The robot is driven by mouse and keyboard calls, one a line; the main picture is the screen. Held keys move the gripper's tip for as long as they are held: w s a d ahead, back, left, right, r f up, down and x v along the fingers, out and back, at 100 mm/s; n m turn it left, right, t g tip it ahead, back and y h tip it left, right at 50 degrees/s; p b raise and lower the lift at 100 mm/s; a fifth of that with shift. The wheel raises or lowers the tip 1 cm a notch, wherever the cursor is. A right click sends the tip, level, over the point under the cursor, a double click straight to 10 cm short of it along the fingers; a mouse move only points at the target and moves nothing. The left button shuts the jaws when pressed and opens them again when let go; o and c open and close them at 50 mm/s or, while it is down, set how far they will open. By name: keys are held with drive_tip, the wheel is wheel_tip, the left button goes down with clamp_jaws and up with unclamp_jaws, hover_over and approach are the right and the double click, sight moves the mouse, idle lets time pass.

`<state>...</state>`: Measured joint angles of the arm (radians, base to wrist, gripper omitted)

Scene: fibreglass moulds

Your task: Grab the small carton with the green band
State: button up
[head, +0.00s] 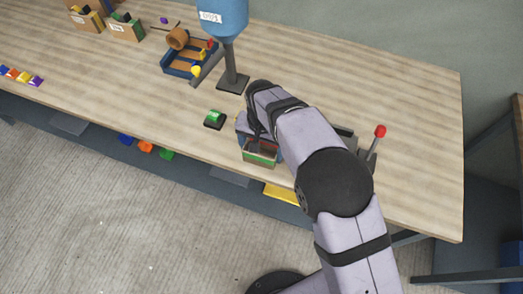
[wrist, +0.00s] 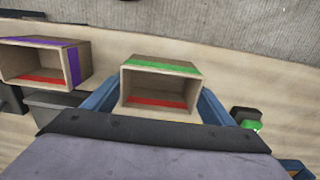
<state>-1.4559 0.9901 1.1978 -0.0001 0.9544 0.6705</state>
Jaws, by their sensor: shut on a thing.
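The small carton with the green band (wrist: 160,88) is an open-fronted tan box in the middle of the wrist view, its green band along the top edge and red inside. It also shows in the head view (head: 260,154), near the table's front edge. My gripper (wrist: 158,108) has one blue finger on each side of this carton and is shut on it. In the head view, my gripper (head: 259,140) covers part of the carton. I cannot tell whether the carton is off the table.
A similar carton with a purple band (wrist: 42,64) stands left in the wrist view, apart from the held one. A green-topped dark item (head: 214,119) lies left of my gripper in the head view. A blue hopper on a post (head: 231,60) stands behind. The table (head: 410,100) is clear at back right.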

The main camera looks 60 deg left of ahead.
wheel_tip(320, 180, up, 10)
drive_tip(key=b, duration=0.3)
drive_tip(key=shift+f, duration=0.25)
